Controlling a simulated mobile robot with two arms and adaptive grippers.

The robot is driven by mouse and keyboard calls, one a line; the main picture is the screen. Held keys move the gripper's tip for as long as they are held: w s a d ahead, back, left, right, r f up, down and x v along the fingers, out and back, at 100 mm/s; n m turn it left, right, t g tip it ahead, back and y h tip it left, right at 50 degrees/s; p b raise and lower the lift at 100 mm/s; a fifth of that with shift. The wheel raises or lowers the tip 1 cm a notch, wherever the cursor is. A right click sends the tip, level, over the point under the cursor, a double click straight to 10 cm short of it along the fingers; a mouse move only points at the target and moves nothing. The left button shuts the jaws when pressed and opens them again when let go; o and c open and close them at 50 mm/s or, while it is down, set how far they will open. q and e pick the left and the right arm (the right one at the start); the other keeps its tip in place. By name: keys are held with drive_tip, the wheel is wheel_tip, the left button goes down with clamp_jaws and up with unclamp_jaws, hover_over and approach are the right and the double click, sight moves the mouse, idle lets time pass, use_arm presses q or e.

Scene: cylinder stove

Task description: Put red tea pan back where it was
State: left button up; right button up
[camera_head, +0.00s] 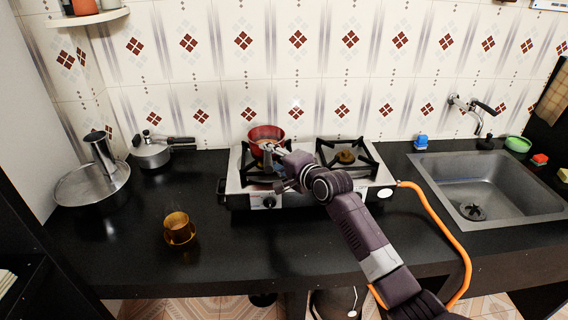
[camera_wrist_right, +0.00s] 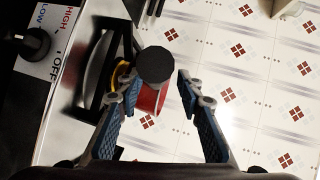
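The red tea pan (camera_head: 266,133) sits at the left burner of the two-burner stove (camera_head: 236,188), near the tiled wall. My right gripper (camera_head: 277,157) is just in front of it, partly hiding the pan and its handle. In the right wrist view, the dark round end of what looks like the pan's handle (camera_wrist_right: 156,65) shows around the gap between the spread fingers of my right gripper (camera_wrist_right: 160,92). The red pan body (camera_wrist_right: 150,101) shows behind it, partly covered by a finger. The fingers look apart, with no clear contact. My left gripper is not in view.
An amber cup (camera_head: 178,229) stands on the black counter at front left. An orange hose (camera_head: 440,220) runs from the stove. The sink (camera_head: 480,185) is at the right.

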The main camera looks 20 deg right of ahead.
drive_tip(key=v, duration=1)
drive_tip(key=shift+s+b, duration=0.25)
drive_tip(key=shift+b, duration=0.2)
drive_tip(key=shift+r, duration=0.1)
